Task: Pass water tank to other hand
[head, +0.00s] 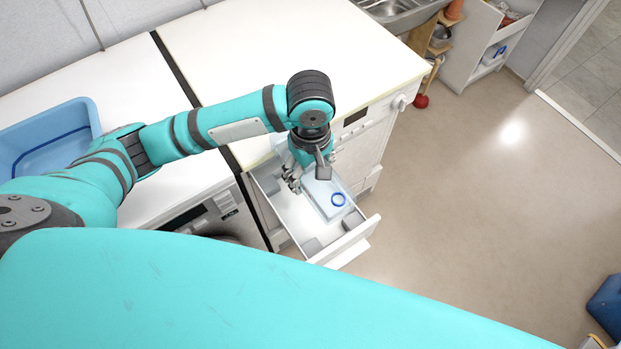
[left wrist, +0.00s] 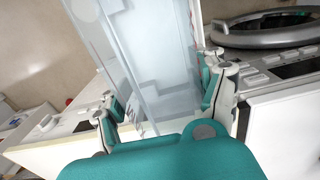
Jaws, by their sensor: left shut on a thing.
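The water tank (head: 325,192) is a translucent pale-blue box with a blue ring on its top. In the head view it shows over the open white drawer of the front machine; whether it still touches the drawer I cannot tell. My left gripper (head: 294,181) points down at its near-left part and is shut on it. In the left wrist view the clear tank (left wrist: 150,65) fills the space between the fingers of the left gripper (left wrist: 165,105). The gripper hides part of the tank. My right gripper is not in view.
The drawer (head: 357,232) juts out from below the white worktop (head: 285,45). A blue basin (head: 45,135) sits on the left worktop. A round machine door (left wrist: 265,30) shows in the left wrist view. The floor (head: 470,190) to the right is mostly clear.

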